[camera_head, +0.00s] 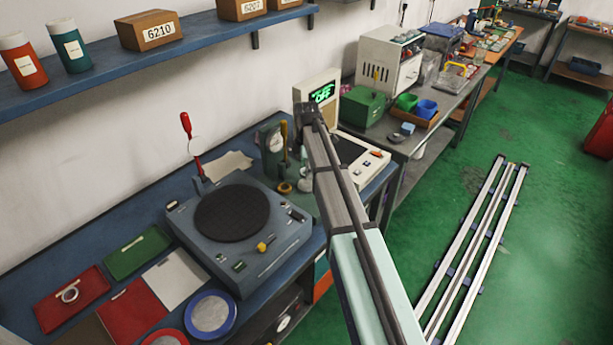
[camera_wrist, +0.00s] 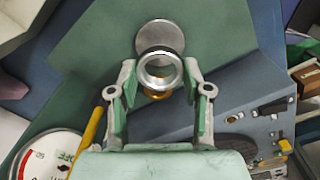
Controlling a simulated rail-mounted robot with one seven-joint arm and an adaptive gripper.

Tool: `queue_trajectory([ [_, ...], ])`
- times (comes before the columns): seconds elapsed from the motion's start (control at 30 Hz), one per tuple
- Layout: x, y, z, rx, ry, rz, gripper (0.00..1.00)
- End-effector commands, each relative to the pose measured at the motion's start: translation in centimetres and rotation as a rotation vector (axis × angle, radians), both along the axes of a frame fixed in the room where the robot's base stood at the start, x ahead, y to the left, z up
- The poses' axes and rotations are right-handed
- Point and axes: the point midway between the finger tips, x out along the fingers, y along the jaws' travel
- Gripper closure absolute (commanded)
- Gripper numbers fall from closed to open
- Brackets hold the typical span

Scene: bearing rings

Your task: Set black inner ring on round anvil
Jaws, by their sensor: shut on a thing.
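In the wrist view, my gripper (camera_wrist: 160,78) is shut on a ring (camera_wrist: 142,74), which sits between its two fingertips. The ring looks silver-grey here rather than black. A round grey metal disc (camera_wrist: 160,31), which looks like the round anvil, shows just beyond and partly behind the ring. The gap in height between ring and disc is not clear. A brass-coloured part shows below the ring. In the head view, my arm covers most of the gripper and the ring, close to the dial gauge stand (camera_head: 273,145).
A yellow lever (camera_wrist: 91,133) and the gauge dial (camera_wrist: 45,157) are close to my left finger. The grey unit with a black round plate (camera_head: 232,213) stands beside the gauge. Another ring (camera_head: 69,294) lies on a red mat. A display box (camera_head: 322,92) stands behind.

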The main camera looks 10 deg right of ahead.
Motion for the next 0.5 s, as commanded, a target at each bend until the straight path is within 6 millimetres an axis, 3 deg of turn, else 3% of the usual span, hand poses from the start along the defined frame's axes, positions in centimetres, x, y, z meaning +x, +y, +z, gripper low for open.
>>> queue_trajectory([
  [0.27, 0.0, 0.0, -1.6, 0.000, 0.001, 0.000, 0.94],
  [0.5, 0.0, 0.0, -4.4, 0.000, 0.001, 0.000, 0.94],
])
